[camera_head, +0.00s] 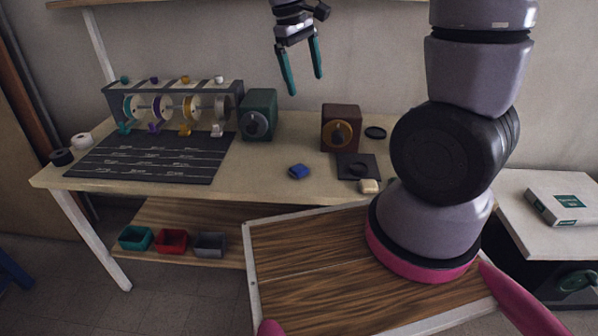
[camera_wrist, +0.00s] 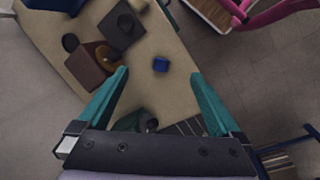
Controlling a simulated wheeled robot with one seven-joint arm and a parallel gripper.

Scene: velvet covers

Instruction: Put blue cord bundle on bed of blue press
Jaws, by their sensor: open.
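A small blue bundle (camera_head: 299,171) lies on the front middle of the workbench (camera_head: 235,190). It also shows in the wrist view (camera_wrist: 160,65), between the lines of my fingers but well beyond them. My gripper (camera_head: 304,86) is open and empty, high above the back of the bench, with teal fingers pointing down. No blue press is clear in the head view. A blue shape (camera_wrist: 52,4) is cut off at the top left of the wrist view; I cannot tell whether it is the press.
A dark green box (camera_head: 259,114) and a brown box (camera_head: 340,128) with round fronts stand at the back. A dark pad (camera_head: 372,160) lies before the brown one. A spool rack (camera_head: 165,105) and black mat (camera_head: 140,163) fill the left. My arm hides the bench's right end.

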